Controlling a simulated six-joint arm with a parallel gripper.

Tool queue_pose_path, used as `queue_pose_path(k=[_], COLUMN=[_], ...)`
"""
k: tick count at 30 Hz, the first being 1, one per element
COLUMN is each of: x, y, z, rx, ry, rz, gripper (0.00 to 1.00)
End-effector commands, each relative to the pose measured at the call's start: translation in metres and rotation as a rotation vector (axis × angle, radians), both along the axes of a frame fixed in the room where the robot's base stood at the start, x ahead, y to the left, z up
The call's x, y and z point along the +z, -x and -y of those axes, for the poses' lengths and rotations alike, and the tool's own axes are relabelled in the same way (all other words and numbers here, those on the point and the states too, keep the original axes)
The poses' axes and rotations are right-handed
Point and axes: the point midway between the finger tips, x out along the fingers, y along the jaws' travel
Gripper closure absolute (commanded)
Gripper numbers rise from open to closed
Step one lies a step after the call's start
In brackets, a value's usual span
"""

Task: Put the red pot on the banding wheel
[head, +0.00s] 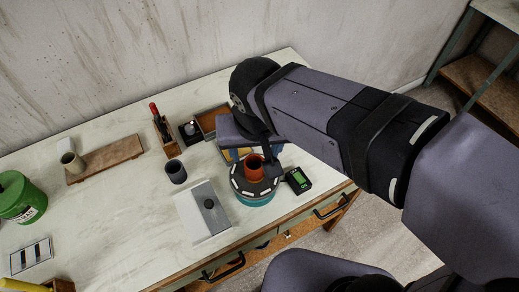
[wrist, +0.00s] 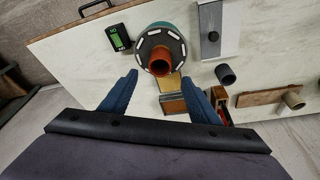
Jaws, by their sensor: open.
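The red pot (head: 255,168) stands on the banding wheel (head: 242,186), a dark disc with white marks around its rim above a teal base. My gripper (wrist: 160,76) is open, with one blue finger on each side and clear gaps between the fingers and the pot. In the head view the gripper is close to the pot and partly hides the far side of the wheel.
A green-screened device (head: 298,180) stands close right of the wheel. A pale board with a grey block (head: 210,204) and a dark grey cup (head: 176,171) are to the left. A wooden tool holder (head: 167,139) and trays (head: 208,121) lie behind.

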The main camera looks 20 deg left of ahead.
Motion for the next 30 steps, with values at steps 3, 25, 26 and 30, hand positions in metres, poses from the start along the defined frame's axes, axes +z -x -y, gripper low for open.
queue_pose_path(k=[3, 25, 26, 30], x=[0.000, -0.113, -0.117, -0.130], y=[0.000, -0.010, -0.006, 0.010], z=[0.000, 0.219, 0.226, 0.250], rx=[0.000, -0.314, -0.328, -0.372], ry=[0.000, 0.072, 0.071, 0.061], rz=[0.000, -0.212, -0.222, -0.253], gripper=[0.44, 0.44, 0.44, 0.44])
